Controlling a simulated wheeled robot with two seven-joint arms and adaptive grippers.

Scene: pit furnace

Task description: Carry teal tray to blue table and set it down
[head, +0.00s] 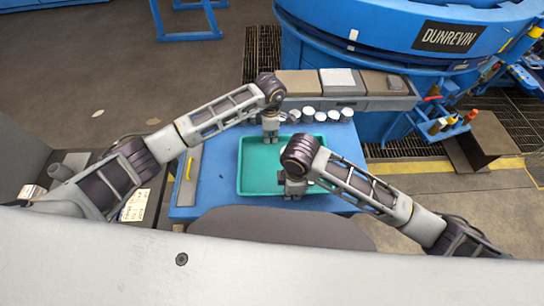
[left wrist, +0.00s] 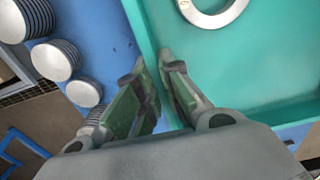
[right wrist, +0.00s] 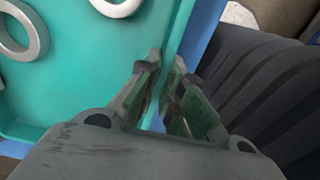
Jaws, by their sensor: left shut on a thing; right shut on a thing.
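The teal tray (head: 256,168) is over the blue table (head: 214,172) in the head view. I cannot tell whether it rests on the table or is held just above it. My left gripper (head: 270,139) is shut on the tray's far rim. In the left wrist view its fingers (left wrist: 166,72) straddle the tray wall. My right gripper (head: 293,192) is shut on the near rim, and its fingers (right wrist: 165,75) pinch the wall in the right wrist view. Pale metal rings (left wrist: 212,10) lie in the tray, also in the right wrist view (right wrist: 25,30). My right arm hides part of the tray.
Several pale round-topped stacks (head: 320,116) stand behind the tray, before a grey ledge (head: 378,103) with flat blocks. A yellow-handled tool (head: 188,168) lies at the table's left. The blue furnace (head: 390,60) rises behind. Open floor (head: 70,80) lies left.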

